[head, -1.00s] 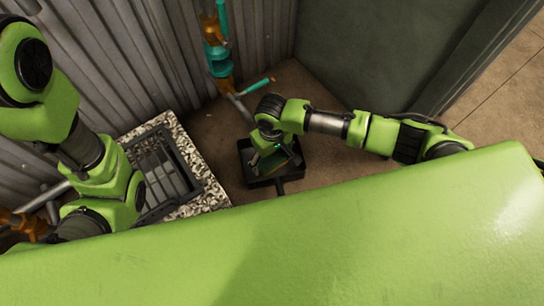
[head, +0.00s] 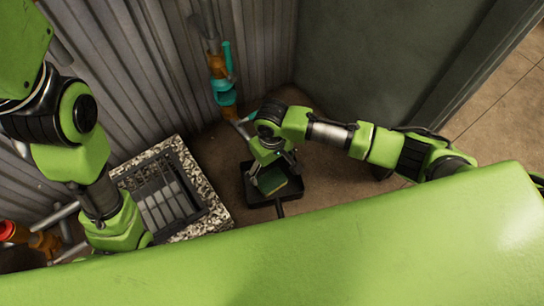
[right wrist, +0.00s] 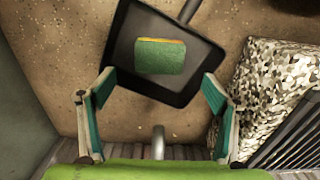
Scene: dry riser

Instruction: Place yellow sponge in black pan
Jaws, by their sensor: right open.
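The black pan (head: 289,195) sits on the brown floor, its handle towards my body. It also shows in the right wrist view (right wrist: 124,50). The sponge (right wrist: 160,57), with a green face and a thin yellow edge, lies inside the pan and shows green in the head view (head: 272,182). My right gripper (right wrist: 158,78) is open, its fingers spread on either side and apart from the sponge. In the head view it is above the pan (head: 271,168). My left arm shows at the left, but its gripper is hidden.
A speckled stone frame with a dark grate (head: 215,209) lies left of the pan. An orange and teal pipe (head: 222,88) stands by the corrugated wall (head: 120,62) behind. A grey-green panel (head: 375,60) stands at the back right. My green body covers the front.

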